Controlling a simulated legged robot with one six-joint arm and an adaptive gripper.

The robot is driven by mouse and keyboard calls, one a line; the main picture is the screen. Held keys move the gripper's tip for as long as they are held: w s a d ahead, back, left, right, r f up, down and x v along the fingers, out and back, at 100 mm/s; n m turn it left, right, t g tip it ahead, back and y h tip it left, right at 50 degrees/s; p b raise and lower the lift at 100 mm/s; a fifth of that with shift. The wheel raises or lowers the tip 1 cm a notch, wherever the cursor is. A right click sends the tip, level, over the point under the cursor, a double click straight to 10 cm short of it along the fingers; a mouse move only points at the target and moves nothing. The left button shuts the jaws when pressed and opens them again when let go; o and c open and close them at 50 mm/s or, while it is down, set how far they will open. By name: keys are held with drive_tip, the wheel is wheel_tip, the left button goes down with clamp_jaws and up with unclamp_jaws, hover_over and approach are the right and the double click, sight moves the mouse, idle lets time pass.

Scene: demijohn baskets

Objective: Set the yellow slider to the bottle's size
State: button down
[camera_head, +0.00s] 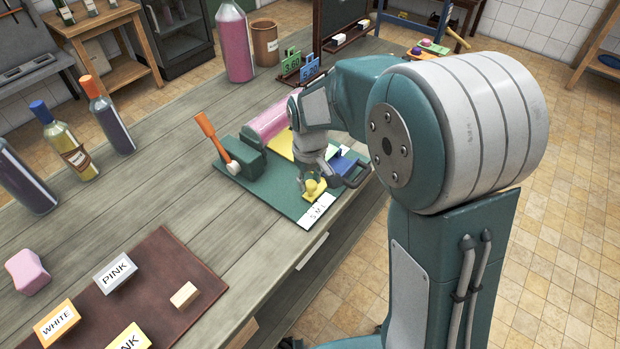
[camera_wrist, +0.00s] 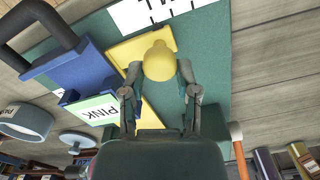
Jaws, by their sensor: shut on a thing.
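The yellow slider (camera_head: 314,190) with its round knob sits on the teal board (camera_head: 282,194), beside a white scale (camera_head: 318,211) lettered S, M, L. In the wrist view the slider's knob (camera_wrist: 160,62) stands between my two fingers, and the scale (camera_wrist: 150,14) lies just beyond its plate. My gripper (camera_head: 309,182) is shut on the knob from above; it also shows in the wrist view (camera_wrist: 161,78). I cannot tell which letter the slider lines up with. A pink bottle (camera_head: 268,121) lies on its side on the board, partly hidden by my arm.
A blue part with a dark handle (camera_head: 347,166) is close beside my gripper. Several upright bottles and a brown mat (camera_head: 188,258) with label blocks are further left.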

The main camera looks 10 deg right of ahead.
drive_tip(key=shift+s+a, duration=0.6)
drive_tip(key=shift+s, duration=0.1)
drive_tip(key=shift+c, duration=1.8)
unclamp_jaws()
drive_tip(key=shift+d, duration=0.1)
wheel_tip(320, 180, up, 12)
drive_tip(key=shift+w+f, duration=0.1)
drive_tip(key=s+d+r+m+t, duration=0.2)
drive_tip(key=s+d, duration=0.3)
drive_tip(key=s, duration=0.4)
drive_tip(key=s+d+r+m+t, duration=0.1)
drive_tip(key=s+d+m+t, duration=0.2)
drive_tip(key=s, duration=0.7)
drive_tip(key=shift+s+d+r+t, duration=0.2)
drive_tip(key=shift+d+r+t, duration=0.15)
drive_tip(key=shift+d, duration=0.8)
